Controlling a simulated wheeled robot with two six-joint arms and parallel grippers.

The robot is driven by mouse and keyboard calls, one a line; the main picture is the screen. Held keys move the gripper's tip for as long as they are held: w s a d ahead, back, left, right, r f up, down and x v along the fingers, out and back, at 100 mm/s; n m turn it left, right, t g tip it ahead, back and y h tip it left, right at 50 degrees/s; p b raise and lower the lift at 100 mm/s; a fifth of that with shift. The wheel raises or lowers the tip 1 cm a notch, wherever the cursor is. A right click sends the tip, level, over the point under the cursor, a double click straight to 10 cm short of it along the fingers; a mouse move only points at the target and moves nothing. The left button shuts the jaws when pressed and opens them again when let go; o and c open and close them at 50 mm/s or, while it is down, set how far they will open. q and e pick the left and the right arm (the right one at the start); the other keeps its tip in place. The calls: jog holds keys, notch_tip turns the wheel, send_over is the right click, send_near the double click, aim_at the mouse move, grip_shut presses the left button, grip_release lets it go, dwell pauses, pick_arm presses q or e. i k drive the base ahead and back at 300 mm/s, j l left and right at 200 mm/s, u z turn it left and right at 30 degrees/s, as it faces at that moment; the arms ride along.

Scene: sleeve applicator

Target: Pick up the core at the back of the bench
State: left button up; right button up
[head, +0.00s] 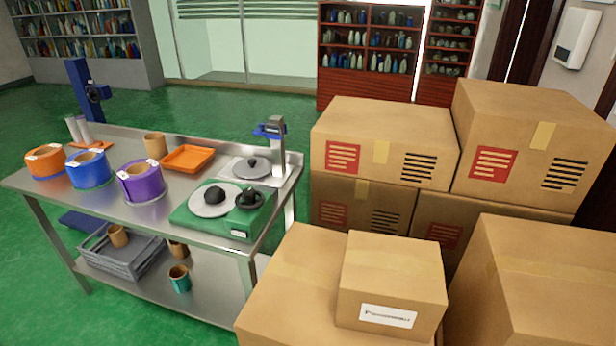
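The core (155,146) is a plain brown cardboard tube. It stands upright at the back of the steel bench (120,207), just left of an orange tray (188,159). Its lower front edge is close behind the purple roll. Nothing holds it. Neither of my grippers is in view.
Orange (46,162), blue (88,169) and purple (140,181) rolls line the bench's left and middle. A green machine (222,213) and a grey-plated device (251,168) stand at right. More cores (118,236) lie below. Stacked cartons (384,140) block the right side.

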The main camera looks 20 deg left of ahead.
aim_at(155, 144)
jog(key=j+u, duration=0.25)
jog(key=j, duration=0.15)
jog(key=i+j+u, duration=0.2)
jog(key=j, duration=0.15)
jog(key=i+j+u, duration=0.1)
jog(key=j+u, duration=0.15)
jog(key=j, duration=0.1)
